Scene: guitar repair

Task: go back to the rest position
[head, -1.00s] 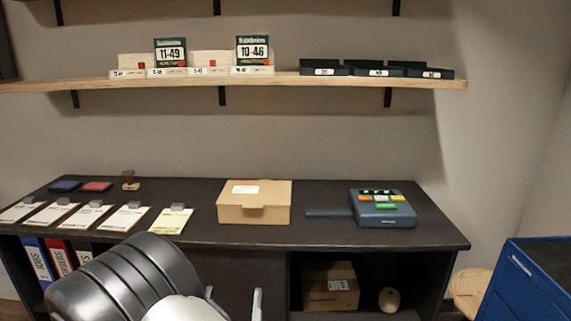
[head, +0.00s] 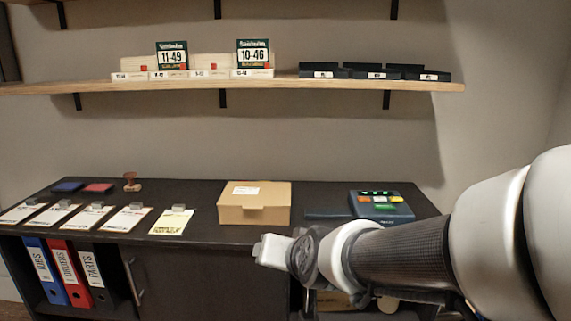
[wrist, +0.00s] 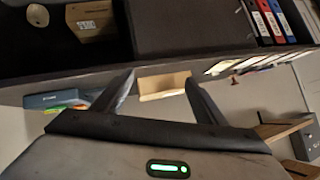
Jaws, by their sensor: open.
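My arm reaches in from the right edge of the head view, across the front of the dark desk (head: 330,192). At its end is my gripper (head: 268,250), in front of the desk's front edge and below the cardboard box. The wrist view shows my gripper (wrist: 160,78) with its two dark fingers spread apart and nothing held between them. The cardboard box (wrist: 163,86) shows in the gap between the fingers, but it stands beyond them on the desk.
The closed cardboard box (head: 254,205) and a card terminal (head: 383,207) stand on the desk; my arm partly covers the terminal's front. Several clipboards (head: 125,219), ink pads (head: 97,188) and a stamp (head: 131,184) are at left. Binders (head: 60,270) stand below. A shelf (head: 200,87) hangs above.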

